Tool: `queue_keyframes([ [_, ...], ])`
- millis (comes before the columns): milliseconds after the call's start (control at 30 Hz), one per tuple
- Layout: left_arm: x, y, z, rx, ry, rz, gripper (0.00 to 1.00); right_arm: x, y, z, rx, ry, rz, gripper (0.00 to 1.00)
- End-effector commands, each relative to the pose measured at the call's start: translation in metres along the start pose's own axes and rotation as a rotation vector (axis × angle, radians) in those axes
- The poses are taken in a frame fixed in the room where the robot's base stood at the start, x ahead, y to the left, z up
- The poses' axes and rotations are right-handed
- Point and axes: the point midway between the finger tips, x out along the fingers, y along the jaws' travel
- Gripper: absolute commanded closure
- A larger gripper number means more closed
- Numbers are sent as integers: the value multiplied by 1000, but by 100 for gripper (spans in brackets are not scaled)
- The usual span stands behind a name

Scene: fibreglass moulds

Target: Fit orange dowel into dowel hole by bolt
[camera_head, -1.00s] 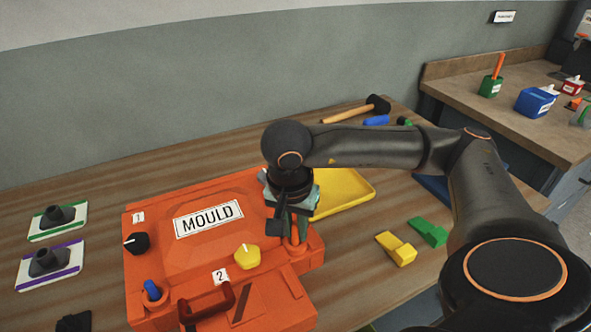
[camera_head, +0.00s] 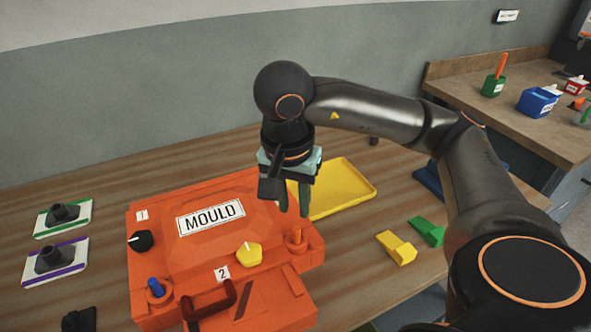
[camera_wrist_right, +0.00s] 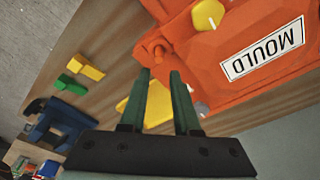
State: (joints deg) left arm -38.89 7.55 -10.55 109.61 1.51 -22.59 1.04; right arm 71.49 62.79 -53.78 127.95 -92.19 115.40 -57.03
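The orange dowel (camera_head: 296,237) stands upright in a round seat at the right corner of the orange mould (camera_head: 190,268). It also shows beyond my fingertips in the right wrist view (camera_wrist_right: 158,50). My right gripper (camera_head: 293,205) is above the dowel, apart from it, with its two fingers spread and nothing between them (camera_wrist_right: 161,74). A grey round part (camera_wrist_right: 200,108) on the mould, partly behind a finger in the wrist view, may be the bolt; I cannot tell. My left gripper is not in view.
A blue dowel (camera_head: 156,287), a black knob (camera_head: 141,241) and a yellow knob (camera_head: 249,253) are on the mould. A yellow tray (camera_head: 350,193) lies behind it. Yellow (camera_head: 397,248) and green (camera_head: 427,231) blocks lie to the right. White plates with black parts stand left.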

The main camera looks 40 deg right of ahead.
Motion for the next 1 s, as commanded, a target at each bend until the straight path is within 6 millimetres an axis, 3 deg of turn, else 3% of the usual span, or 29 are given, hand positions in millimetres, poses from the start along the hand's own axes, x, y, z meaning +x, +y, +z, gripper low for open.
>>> queue_keyframes([
  [33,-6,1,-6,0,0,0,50,-14,0,-2,2,4,-3,70],
  [100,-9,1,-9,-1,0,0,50,-22,0,-2,2,3,-2,70],
  [300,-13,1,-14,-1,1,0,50,-37,0,-1,2,1,0,70],
  [1000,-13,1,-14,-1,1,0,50,-39,0,0,2,0,1,70],
])
